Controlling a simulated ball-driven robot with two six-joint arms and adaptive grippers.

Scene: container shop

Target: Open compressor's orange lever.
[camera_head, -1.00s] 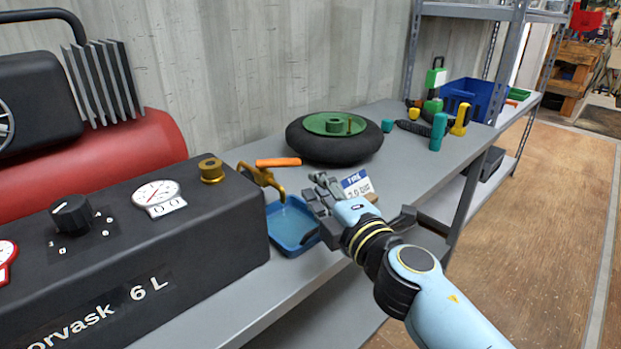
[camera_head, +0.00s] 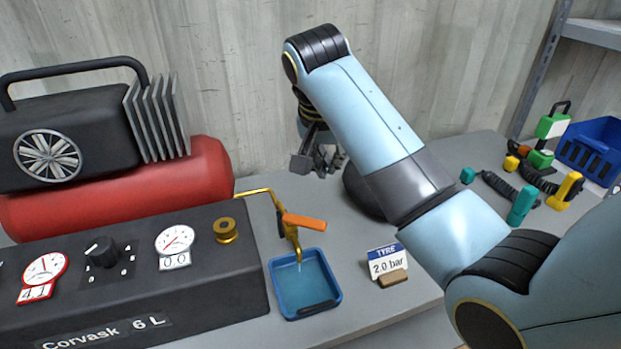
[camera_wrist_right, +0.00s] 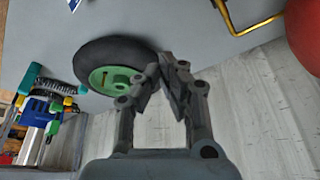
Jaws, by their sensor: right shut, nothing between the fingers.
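The compressor (camera_head: 120,280) is a black box with gauges and a red tank (camera_head: 200,180) at the left of the bench. A brass pipe (camera_head: 258,192) comes out at its right side and ends in a spout. The orange lever (camera_head: 305,222) sits on this pipe and points to the right, slightly down. My right gripper (camera_head: 318,158) is behind the lever near the wall, apart from it, partly hidden by my arm. In the wrist view its fingers (camera_wrist_right: 165,78) are together and empty. The brass pipe also shows in the wrist view (camera_wrist_right: 245,26). My left gripper is out of view.
A blue tray (camera_head: 305,283) stands under the spout. A tyre sign (camera_head: 385,263) stands right of it. A black wheel with a green hub (camera_wrist_right: 112,75) lies by the gripper. Tools and a blue crate (camera_head: 590,150) are at the right.

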